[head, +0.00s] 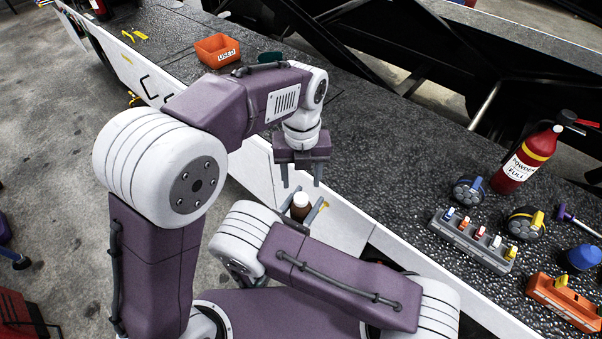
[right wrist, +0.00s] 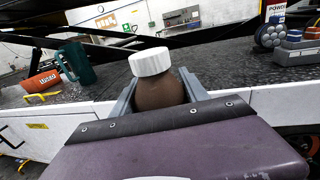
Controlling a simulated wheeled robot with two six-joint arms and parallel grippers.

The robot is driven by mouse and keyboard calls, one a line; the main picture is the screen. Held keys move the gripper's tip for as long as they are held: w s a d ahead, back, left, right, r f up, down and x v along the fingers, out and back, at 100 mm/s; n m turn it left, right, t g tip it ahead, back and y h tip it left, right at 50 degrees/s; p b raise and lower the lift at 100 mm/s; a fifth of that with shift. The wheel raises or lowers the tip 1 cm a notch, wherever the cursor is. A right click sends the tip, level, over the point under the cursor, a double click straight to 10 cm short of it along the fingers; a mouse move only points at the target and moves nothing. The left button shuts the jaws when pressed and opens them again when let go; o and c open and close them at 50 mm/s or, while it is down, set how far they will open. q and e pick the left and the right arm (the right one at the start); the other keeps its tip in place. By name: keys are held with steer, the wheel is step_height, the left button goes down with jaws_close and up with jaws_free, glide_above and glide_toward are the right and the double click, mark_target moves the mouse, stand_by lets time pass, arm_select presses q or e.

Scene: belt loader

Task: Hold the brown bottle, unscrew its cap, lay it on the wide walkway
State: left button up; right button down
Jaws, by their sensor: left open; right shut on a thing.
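The brown bottle (head: 300,213) is upright with its white cap (head: 300,198) on top. In the right wrist view the bottle (right wrist: 160,93) stands between the fingers and its ribbed cap (right wrist: 150,62) sits above them. My right gripper (head: 302,208) is shut on the bottle, in front of the white side of the belt loader. My left gripper (head: 302,184) is open and empty, pointing down just above the cap, with a small gap. The wide walkway (head: 385,150) is the dark, rough surface behind the grippers.
An orange bin (head: 217,50) and a dark green mug (head: 271,57) stand at the back left, near yellow tools (head: 140,36). The walkway's middle is clear.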

mark_target(301, 197)
arm_select(q)
step_height(301, 197, down, 7)
steer(key=shift+f, duration=0.1)
jaws_close()
stand_by(0.3)
